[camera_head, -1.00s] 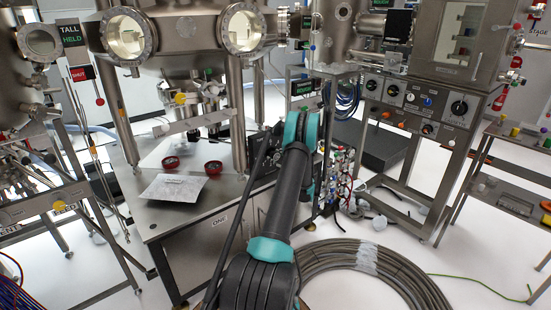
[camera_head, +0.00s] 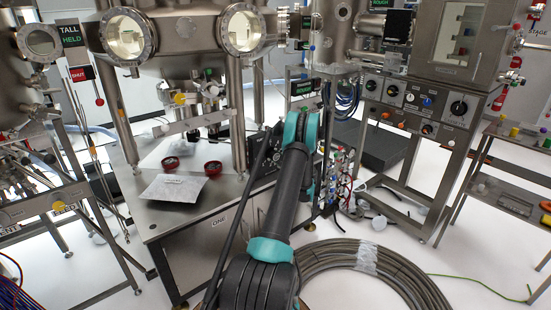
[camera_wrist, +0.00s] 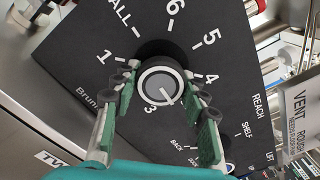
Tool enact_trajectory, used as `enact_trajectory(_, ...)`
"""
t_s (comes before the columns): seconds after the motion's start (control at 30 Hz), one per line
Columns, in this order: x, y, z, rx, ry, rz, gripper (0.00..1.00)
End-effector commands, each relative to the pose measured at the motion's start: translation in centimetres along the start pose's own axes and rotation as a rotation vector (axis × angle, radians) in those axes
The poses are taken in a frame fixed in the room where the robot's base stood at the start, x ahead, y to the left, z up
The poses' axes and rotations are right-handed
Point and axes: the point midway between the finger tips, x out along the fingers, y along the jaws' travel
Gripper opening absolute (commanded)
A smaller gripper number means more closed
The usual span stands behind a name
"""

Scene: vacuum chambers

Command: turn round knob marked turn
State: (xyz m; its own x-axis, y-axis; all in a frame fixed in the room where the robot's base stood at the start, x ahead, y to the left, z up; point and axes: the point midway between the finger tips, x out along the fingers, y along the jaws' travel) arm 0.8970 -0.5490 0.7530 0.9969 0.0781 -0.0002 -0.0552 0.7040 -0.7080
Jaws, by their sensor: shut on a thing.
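In the wrist view a round knob (camera_wrist: 160,85) with a grey face and dark rim stands out from a black panel (camera_wrist: 85,45). Numbers and the word ALL are printed around it. A light pointer line on its face points down and to the right. My gripper (camera_wrist: 161,92) has its green-padded fingers on the left and right sides of the knob, shut on it. The word "turn" is not readable in these frames. In the head view my arm reaches toward a black box (camera_head: 262,150), and the gripper itself is hidden behind the arm.
A steel bench (camera_head: 200,222) holds a silver packet (camera_head: 172,188) and two red-rimmed round parts. A large hose coil (camera_head: 385,275) lies on the floor at front right. In the wrist view, a VENT ROUGH sign (camera_wrist: 301,115) stands at right.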

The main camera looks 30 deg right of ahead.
Motion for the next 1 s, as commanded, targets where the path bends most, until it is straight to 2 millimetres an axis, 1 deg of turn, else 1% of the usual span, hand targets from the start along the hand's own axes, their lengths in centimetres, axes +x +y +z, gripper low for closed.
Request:
enact_trajectory(0.2,-0.1,0.1,0.0,0.001,0.0,0.001,0.14)
enact_trajectory(0.23,-0.1,0.1,0.0,0.001,0.0,0.001,0.45)
enact_trajectory(0.4,0.0,0.0,0.0,0.001,0.0,0.001,0.65)
enact_trajectory(0.67,-0.1,0.0,0.0,0.001,0.0,0.0,0.65)
enact_trajectory(0.77,-0.5,0.0,0.0,0.002,0.001,0.0,0.65)
enact_trajectory(0.87,-1.6,-0.1,-0.1,0.002,0.002,-0.002,0.65)
enact_trajectory(1.0,-4.3,-0.1,-0.1,0.002,0.003,-0.003,0.65)
